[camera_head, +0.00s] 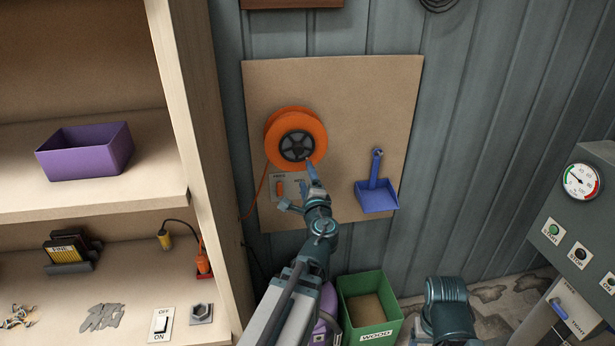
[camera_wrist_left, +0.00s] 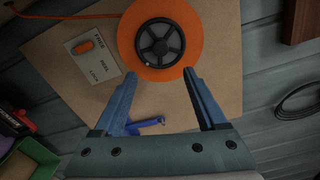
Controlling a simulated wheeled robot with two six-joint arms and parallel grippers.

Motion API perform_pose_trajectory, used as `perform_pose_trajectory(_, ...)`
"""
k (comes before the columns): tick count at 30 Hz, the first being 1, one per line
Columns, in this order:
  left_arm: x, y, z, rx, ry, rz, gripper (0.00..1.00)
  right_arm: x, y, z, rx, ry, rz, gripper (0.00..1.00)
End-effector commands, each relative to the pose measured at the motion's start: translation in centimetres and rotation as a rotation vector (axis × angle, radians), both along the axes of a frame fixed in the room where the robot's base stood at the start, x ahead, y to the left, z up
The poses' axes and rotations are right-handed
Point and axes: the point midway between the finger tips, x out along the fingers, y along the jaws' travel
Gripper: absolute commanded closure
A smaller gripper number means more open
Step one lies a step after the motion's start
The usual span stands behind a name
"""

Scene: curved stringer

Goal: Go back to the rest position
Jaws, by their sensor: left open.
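My left gripper (camera_head: 300,190) is raised in front of the brown wall board, just below the orange reel in the head view. In the left wrist view my left gripper (camera_wrist_left: 160,85) has its two fingers wide apart with nothing between them. The orange reel (camera_head: 312,123) with a dark hub hangs on the board. It also shows beyond the fingertips in the left wrist view (camera_wrist_left: 200,40). I cannot tell the gap between fingers and reel. Part of my right arm shows at the bottom right of the head view, but its gripper does not.
A reel switch plate (camera_head: 292,189) and a blue dustpan (camera_head: 376,193) are on the board (camera_head: 400,90). A green wood bin (camera_head: 390,330) stands below. A shelf unit (camera_head: 190,120) with a purple bin (camera_head: 85,152) is at left, a control panel (camera_head: 570,215) at right.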

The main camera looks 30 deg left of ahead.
Motion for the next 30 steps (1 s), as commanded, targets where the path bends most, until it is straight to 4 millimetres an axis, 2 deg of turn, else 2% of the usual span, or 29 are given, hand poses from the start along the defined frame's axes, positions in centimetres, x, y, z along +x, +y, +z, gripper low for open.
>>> perform_pose_trajectory(11,-0.1,-0.2,-0.5,-0.029,-0.006,0.01,0.26,0.0,0.0,-0.2,0.0,0.0,0.0,0.24)
perform_pose_trajectory(14,-0.6,-1.1,-2.3,-0.143,-0.022,0.052,0.26,0.0,0.0,-0.7,0.0,0.0,0.0,0.24)
perform_pose_trajectory(17,-1.9,-3.1,-6.2,-0.356,-0.023,0.133,0.26,0.0,0.0,-1.5,0.0,0.0,0.0,0.24)
perform_pose_trajectory(20,-3.9,-6.5,-11.4,-0.601,0.024,0.239,0.26,0.0,0.0,-2.3,0.0,0.0,0.0,0.24)
perform_pose_trajectory(21,-4.9,-8.1,-13.5,-0.695,0.058,0.284,0.26,0.0,0.0,-2.6,0.0,0.0,0.0,0.24)
perform_pose_trajectory(24,-7.8,-12.8,-18.3,-0.901,0.168,0.39,0.26,0.0,0.0,-3.3,0.0,0.0,0.001,0.24)
perform_pose_trajectory(27,-11.1,-17.7,-22.1,-1.06,0.302,0.485,0.26,0.0,0.0,-3.9,0.0,0.0,0.001,0.24)
perform_pose_trajectory(30,-14.4,-22.2,-24.6,-1.172,0.443,0.568,0.26,0.0,0.0,-4.4,0.0,0.0,0.001,0.24)
